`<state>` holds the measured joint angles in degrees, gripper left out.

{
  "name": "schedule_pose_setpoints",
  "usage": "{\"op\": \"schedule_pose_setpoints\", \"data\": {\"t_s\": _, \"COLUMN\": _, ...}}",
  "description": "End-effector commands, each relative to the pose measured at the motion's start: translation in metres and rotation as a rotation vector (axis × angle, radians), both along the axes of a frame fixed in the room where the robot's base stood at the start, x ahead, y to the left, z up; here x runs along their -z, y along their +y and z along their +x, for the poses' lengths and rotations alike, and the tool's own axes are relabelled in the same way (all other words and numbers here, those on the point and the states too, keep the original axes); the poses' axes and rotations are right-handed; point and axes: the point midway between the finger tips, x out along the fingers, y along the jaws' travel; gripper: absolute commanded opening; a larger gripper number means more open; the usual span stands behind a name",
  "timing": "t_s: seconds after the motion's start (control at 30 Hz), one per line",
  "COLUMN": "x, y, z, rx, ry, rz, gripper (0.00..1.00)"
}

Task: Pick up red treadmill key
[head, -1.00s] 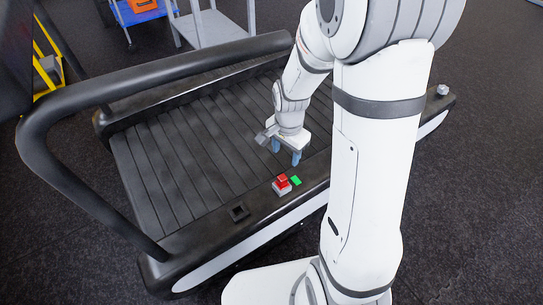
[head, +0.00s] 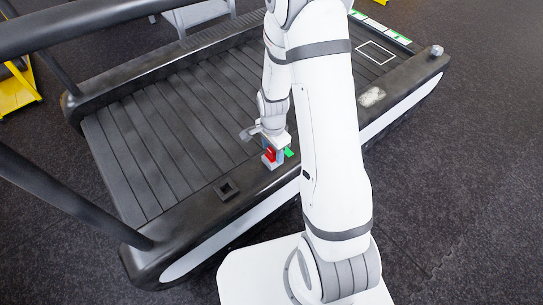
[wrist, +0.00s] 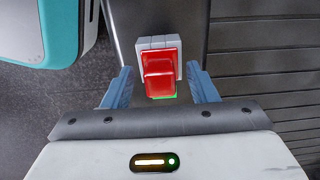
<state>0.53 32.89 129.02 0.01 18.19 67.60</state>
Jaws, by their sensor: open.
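The red treadmill key (head: 270,152) stands on a small grey base (head: 271,162) on the treadmill's near side rail. In the wrist view the red key (wrist: 160,72) sits on its grey base (wrist: 145,43), between and just beyond my two blue fingers. My gripper (wrist: 160,88) is open, with a finger on each side of the key and a gap showing on both sides. In the head view my gripper (head: 273,149) is right over the key and partly hides it. A bright green patch (head: 289,153) lies beside the base.
A black square socket (head: 227,188) sits on the same rail, toward the lower left. The ribbed treadmill deck (head: 165,130) lies beyond the rail. A black handrail (head: 90,22) crosses the upper left. A pale patch (head: 371,97) marks the rail at right.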

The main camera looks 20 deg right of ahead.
Motion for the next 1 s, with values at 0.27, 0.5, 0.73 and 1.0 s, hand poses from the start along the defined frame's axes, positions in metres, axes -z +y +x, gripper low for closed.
{"op": "schedule_pose_setpoints", "data": {"t_s": 0.27, "x": 0.0042, "y": 0.0005, "z": 0.0007, "rx": -0.001, "ry": -0.002, "rz": 0.000, "gripper": 0.51}}
{"op": "schedule_pose_setpoints", "data": {"t_s": 0.5, "x": 0.0041, "y": 0.0007, "z": 0.0007, "rx": -0.001, "ry": -0.002, "rz": 0.000, "gripper": 0.31}}
{"op": "schedule_pose_setpoints", "data": {"t_s": 0.73, "x": 0.0041, "y": 0.0009, "z": 0.0007, "rx": -0.002, "ry": -0.002, "rz": 0.000, "gripper": 0.13}}
{"op": "schedule_pose_setpoints", "data": {"t_s": 1.0, "x": 0.0040, "y": 0.0012, "z": 0.0007, "rx": -0.002, "ry": -0.002, "rz": 0.000, "gripper": 0.04}}
